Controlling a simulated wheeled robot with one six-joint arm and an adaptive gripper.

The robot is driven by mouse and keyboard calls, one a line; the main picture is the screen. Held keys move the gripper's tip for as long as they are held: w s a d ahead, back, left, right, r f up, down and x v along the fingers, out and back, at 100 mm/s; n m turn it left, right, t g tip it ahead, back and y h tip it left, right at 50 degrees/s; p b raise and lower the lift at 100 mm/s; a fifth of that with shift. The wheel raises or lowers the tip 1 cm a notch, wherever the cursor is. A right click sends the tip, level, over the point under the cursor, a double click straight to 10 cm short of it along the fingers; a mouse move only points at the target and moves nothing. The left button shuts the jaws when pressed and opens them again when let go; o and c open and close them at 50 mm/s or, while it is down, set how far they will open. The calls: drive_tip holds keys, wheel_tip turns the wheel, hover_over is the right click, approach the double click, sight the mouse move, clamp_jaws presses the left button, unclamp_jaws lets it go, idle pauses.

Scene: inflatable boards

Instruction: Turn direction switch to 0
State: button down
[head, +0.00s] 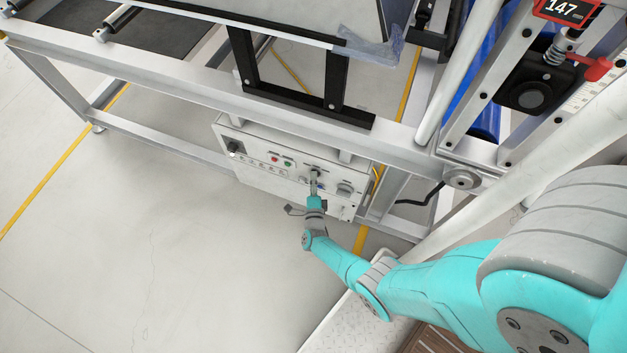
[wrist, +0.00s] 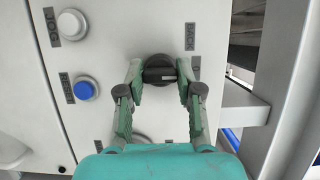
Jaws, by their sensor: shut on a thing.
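The direction switch (wrist: 158,62) is a black rotary knob on the light grey panel in the wrist view. A label that seems to read BACK stands beside its upper right. Its pointer bar lies roughly across the picture. My gripper (wrist: 160,78) has one finger on each side of the knob and is shut on it. In the head view my gripper (head: 314,180) reaches the front of the control box (head: 262,180), and the knob there is mostly hidden behind it.
A white button (wrist: 72,24) marked JOG and a blue button (wrist: 84,90) sit left of the knob. The box also carries a red button (head: 275,158) and a green button (head: 288,162). A metal frame beam (head: 200,85) runs above the box. Open floor lies in front.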

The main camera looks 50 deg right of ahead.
drive_tip(key=shift+s, duration=0.1)
drive_tip(key=c, duration=0.8)
unclamp_jaws()
drive_tip(key=shift+o, duration=0.2)
drive_tip(key=v, duration=1.2)
